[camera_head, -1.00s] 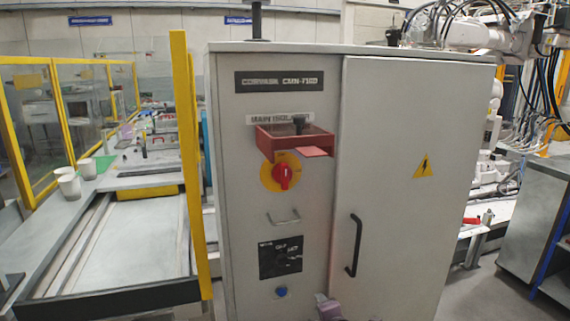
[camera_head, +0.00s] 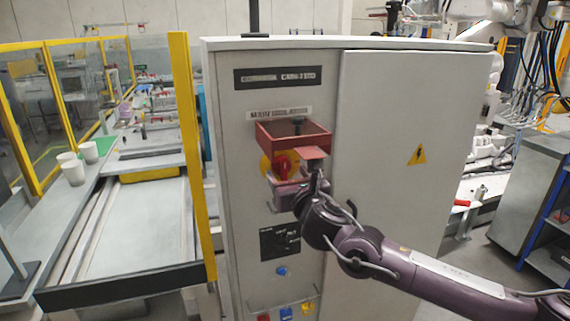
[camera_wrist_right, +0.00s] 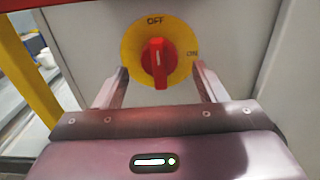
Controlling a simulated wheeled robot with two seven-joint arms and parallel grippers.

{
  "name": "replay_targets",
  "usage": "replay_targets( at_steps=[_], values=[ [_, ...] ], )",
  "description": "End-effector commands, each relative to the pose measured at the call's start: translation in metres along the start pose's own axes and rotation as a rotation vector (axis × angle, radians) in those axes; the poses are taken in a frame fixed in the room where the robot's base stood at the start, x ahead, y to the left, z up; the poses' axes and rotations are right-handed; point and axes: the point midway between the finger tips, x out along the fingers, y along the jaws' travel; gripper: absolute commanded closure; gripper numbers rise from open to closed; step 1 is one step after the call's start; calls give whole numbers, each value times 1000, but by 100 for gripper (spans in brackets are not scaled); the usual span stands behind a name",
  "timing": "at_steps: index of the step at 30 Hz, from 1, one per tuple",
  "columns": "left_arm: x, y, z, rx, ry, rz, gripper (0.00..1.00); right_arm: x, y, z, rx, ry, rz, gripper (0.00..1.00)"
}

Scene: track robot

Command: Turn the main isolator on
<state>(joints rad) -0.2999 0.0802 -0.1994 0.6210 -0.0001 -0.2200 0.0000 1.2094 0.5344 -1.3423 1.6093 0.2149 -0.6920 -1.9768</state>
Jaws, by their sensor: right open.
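The main isolator is a red rotary knob (camera_wrist_right: 158,62) on a round yellow plate (camera_wrist_right: 184,44), on the front of a grey cabinet (camera_head: 400,110). In the right wrist view the knob stands upright, with its white mark towards OFF at the top. In the head view the knob (camera_head: 283,166) is partly hidden by my right gripper (camera_head: 283,183). My right gripper, also in the right wrist view (camera_wrist_right: 160,82), is open, with its fingers on either side below the knob and nothing held. My left gripper is not in view.
A red open box (camera_head: 292,137) with a small flap sticks out just above the knob. A yellow post (camera_head: 192,150) stands left of the cabinet. A dark panel (camera_head: 280,241) and a blue button (camera_head: 281,271) sit below. A grey bench (camera_head: 535,200) stands at the right.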

Motion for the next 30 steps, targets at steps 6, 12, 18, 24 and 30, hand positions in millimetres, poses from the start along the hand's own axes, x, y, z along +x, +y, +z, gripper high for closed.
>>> replay_targets(
  at_steps=[6, 12, 18, 24, 30],
  values=[
    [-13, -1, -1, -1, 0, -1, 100, 23, 0, 2, 2, 0, 0, 35],
    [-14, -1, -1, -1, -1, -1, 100, 30, 1, 1, 2, -1, 1, 35],
    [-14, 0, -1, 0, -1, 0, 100, 30, 0, 0, 2, -1, 1, 35],
    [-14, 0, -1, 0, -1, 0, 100, 30, 0, 0, 2, -1, 1, 62],
    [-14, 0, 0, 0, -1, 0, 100, 29, 0, 0, 3, -1, 1, 80]
  ],
)
